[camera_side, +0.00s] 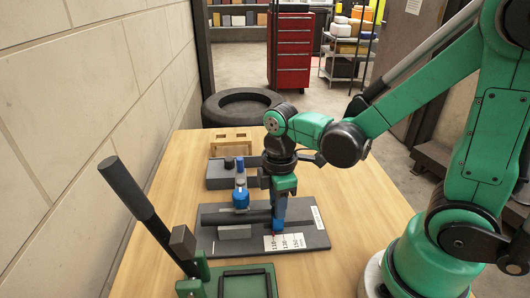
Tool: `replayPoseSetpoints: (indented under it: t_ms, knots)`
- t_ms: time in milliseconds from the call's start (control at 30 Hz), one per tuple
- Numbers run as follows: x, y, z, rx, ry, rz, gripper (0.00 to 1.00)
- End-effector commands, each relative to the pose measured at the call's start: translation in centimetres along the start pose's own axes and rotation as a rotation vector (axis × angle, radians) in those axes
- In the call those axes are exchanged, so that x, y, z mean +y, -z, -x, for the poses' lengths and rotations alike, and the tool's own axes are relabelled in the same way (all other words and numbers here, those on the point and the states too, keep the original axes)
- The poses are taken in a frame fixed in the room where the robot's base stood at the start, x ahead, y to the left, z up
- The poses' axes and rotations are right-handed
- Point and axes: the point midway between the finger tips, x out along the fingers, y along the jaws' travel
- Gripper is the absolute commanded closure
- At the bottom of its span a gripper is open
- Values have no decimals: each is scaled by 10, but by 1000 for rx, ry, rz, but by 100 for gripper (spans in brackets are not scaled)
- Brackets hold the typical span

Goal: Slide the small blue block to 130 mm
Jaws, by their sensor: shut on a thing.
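The small blue block (279,212) sits near the right end of a dark tube (228,217) on a dark grey base plate (255,245). My gripper (281,200) points down from above and is shut on this block; its fingers are hard to make out at this size. A white scale label (285,243) lies on the plate just in front of the block, with small numbers that seem to include 130. The block's lower end is near the label's left half; its exact reading is too small to tell.
Behind are a grey block (218,176) and a wooden box (232,143). A black-handled lever (135,195) and a green tray (242,272) stand at front left. The table's right side (355,205) is clear.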

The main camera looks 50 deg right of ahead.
Motion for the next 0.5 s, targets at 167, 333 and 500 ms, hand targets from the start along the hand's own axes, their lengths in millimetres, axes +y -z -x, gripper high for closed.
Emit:
replayPoseSetpoints:
  t_ms: [167, 333, 500]
  knots:
    - [0, 0, 0, 0, 1, 0, 100]
    - [0, -1, 0, 0, 1, 0, 100]
    - [-3, -18, 0, 0, 1, -4, 100]
